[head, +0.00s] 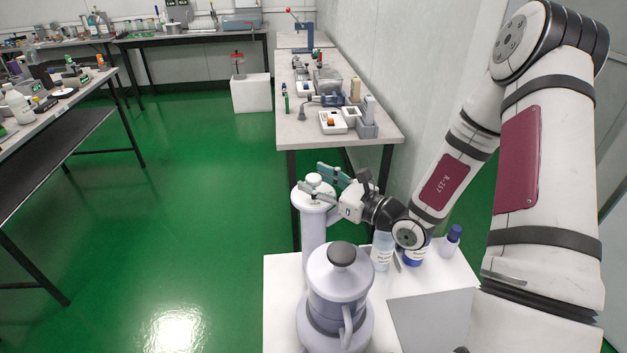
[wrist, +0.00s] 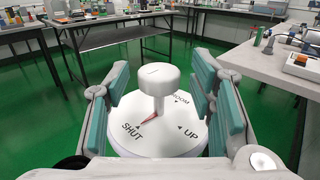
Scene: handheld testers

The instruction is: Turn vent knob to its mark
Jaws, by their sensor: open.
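The vent knob (wrist: 156,82) is a pale grey knob with a white cap line, standing on a round white dial plate (wrist: 170,140). Its red pointer (wrist: 149,121) points to the lower left, at the SHUT mark. The dial also carries UP at the lower right and ROOM at the far right, each with a small black triangle. In the head view the knob (head: 314,180) tops a pale lavender column. My gripper (wrist: 160,78) is open, with one teal-padded finger on each side of the knob and a visible gap to both. It also shows in the head view (head: 327,179).
A lavender lidded vessel (head: 338,285) stands in front of the column on a white surface (head: 282,282). Bottles (head: 452,240) stand right of it. A grey bench (head: 340,145) with instruments lies beyond.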

